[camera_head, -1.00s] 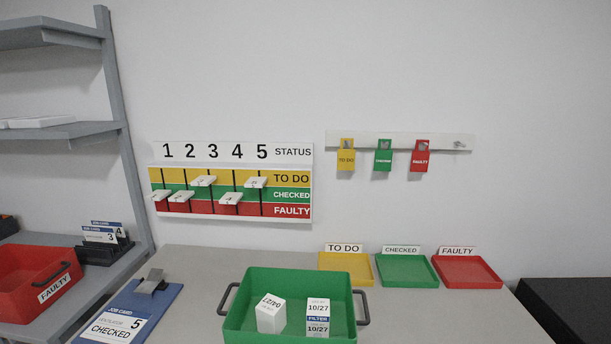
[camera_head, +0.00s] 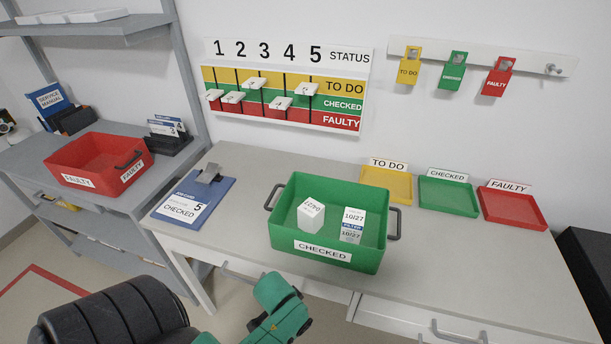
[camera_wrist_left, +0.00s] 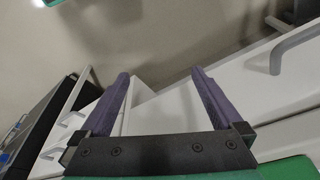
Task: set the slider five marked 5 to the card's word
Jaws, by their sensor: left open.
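The status board (camera_head: 285,48) hangs on the wall with yellow TO DO, green CHECKED and red FAULTY bands. The slider five (camera_head: 306,89) is a white knob under the number 5, at the lower part of the yellow TO DO band. The job card (camera_head: 184,207) on a blue clipboard reads 5 and CHECKED. My left gripper (camera_wrist_left: 159,75) is open and empty in the left wrist view, facing drawer fronts and floor. It is well away from the board. In the head view only a green part of my arm shows at the bottom. My right gripper is not in view.
A green CHECKED bin (camera_head: 285,235) with two white boxes stands on the bench before the board. Yellow (camera_head: 388,197), green (camera_head: 447,204) and red (camera_head: 511,219) trays stand at right. Tags hang on a rail (camera_head: 530,58). A red FAULTY bin (camera_head: 75,176) sits on the left shelf.

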